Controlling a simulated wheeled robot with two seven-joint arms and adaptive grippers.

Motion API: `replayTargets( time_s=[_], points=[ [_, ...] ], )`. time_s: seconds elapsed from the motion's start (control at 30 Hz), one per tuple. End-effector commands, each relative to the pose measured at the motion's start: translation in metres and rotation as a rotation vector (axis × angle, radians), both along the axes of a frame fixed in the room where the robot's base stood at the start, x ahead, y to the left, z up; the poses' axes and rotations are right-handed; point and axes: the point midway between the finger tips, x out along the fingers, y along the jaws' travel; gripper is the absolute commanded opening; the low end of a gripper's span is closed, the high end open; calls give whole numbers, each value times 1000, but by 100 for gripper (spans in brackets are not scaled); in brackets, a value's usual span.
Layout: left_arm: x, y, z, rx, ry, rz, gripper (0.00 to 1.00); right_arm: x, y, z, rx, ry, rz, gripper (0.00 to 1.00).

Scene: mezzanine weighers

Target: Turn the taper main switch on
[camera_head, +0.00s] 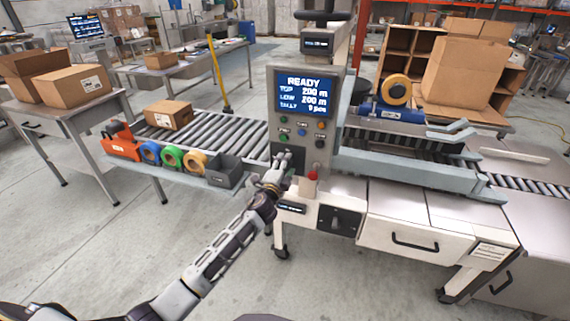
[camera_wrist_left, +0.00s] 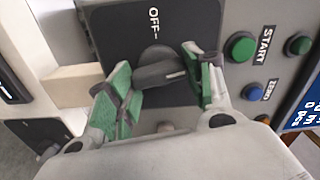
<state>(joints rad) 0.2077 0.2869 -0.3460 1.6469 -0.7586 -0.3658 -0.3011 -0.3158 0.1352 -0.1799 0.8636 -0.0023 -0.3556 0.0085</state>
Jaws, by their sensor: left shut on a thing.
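The taper's control panel (camera_head: 303,120) stands at the centre of the head view, its screen (camera_head: 304,90) lit and reading READY. My left gripper (camera_head: 281,164) is at the panel's lower left and hides the main switch there. In the left wrist view the switch is a dark rotary knob (camera_wrist_left: 160,73) on a black plate (camera_wrist_left: 125,35) marked OFF. The green-padded fingers of the left gripper (camera_wrist_left: 165,84) stand on both sides of the knob and are shut on it. My right gripper is in neither view.
A green START button (camera_wrist_left: 240,47) and a blue ZERO button (camera_wrist_left: 254,91) sit close beside the fingers. A red knob (camera_head: 312,174) and a black switch (camera_head: 340,221) are lower on the machine. A roller conveyor (camera_head: 225,133) with tape rolls and a dark bin (camera_head: 224,171) lies left.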

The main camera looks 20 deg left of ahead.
Motion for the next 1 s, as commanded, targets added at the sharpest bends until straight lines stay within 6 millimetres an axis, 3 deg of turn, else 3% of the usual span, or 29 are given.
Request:
replayTargets(
  time_s=[0.4, 0.87, 0.9, 1.0],
  points=[
    [0, -1, 0, 198, -7, -2, 28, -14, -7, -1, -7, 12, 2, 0],
    [0, -1, -1, 214, -8, -2, 28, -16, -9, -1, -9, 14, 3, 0],
    [0, -1, -1, 214, -8, -2, 55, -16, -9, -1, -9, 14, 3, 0],
    [0, -1, -1, 214, -7, -1, 68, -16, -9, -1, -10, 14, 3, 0]
  ],
)
